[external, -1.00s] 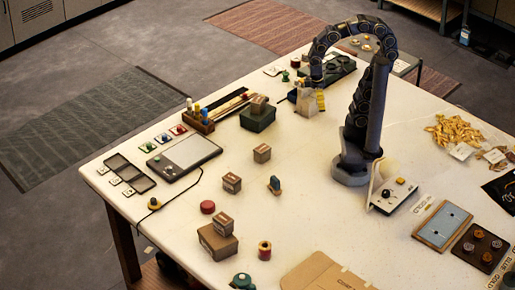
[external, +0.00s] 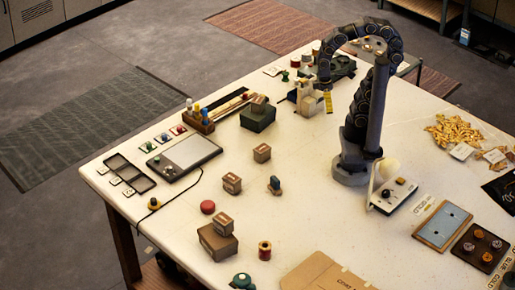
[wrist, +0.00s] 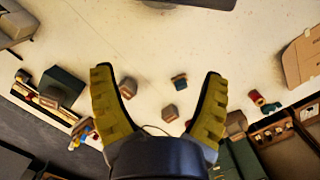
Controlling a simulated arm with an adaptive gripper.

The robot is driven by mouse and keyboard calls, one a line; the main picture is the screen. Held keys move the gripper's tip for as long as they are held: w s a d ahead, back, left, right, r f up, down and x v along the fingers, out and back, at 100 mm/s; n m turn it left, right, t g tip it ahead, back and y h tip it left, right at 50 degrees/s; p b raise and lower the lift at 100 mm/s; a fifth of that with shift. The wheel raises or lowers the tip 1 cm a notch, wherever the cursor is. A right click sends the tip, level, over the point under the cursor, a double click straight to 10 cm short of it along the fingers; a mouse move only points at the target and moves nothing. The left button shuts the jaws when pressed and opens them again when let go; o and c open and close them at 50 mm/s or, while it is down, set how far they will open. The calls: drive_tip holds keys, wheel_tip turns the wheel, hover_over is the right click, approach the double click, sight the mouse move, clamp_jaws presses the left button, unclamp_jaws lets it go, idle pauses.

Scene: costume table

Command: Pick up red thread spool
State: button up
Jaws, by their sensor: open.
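The red thread spool (external: 264,250) stands upright near the table's front edge in the external view, right of a stacked pair of brown boxes. In the wrist view the spool (wrist: 256,97) is at the right, outside the fingers. My gripper (external: 328,102) is far from it, over the back part of the table. Its yellow fingers (wrist: 159,98) are spread wide with nothing between them but distant table items.
Brown boxes (external: 217,242), a red round piece (external: 207,207) and a green-topped item (external: 242,281) lie near the spool. The table's middle is mostly clear.

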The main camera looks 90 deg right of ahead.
drive_tip(key=w+a+f+n, duration=0.1)
drive_tip(key=w+a+n, duration=0.2)
drive_tip(key=w+a, duration=0.35)
drive_tip(key=w+a+f+n+t+h, duration=0.1)
drive_tip(key=w+a+f+n, duration=0.15)
drive_tip(key=w, duration=0.65)
drive_tip(key=w+a+f+n, duration=0.1)
drive_tip(key=w+a+n, duration=0.3)
drive_tip(key=w+a, duration=0.3)
drive_tip(key=n+y, duration=0.1)
drive_tip(key=n, duration=1)
hover_over(265, 251)
drive_tip(key=d, duration=0.1)
drive_tip(key=shift+m+t, duration=0.25)
drive_tip(key=shift+t, duration=0.15)
drive_tip(key=f, duration=1.8)
drive_tip(key=shift+s+d, duration=0.2)
drive_tip(key=shift+s, duration=0.2)
drive_tip(key=f, duration=0.7)
drive_tip(key=shift+w+d, duration=0.25)
drive_tip(key=shift+w, duration=0.1)
drive_tip(key=c, duration=1.2)
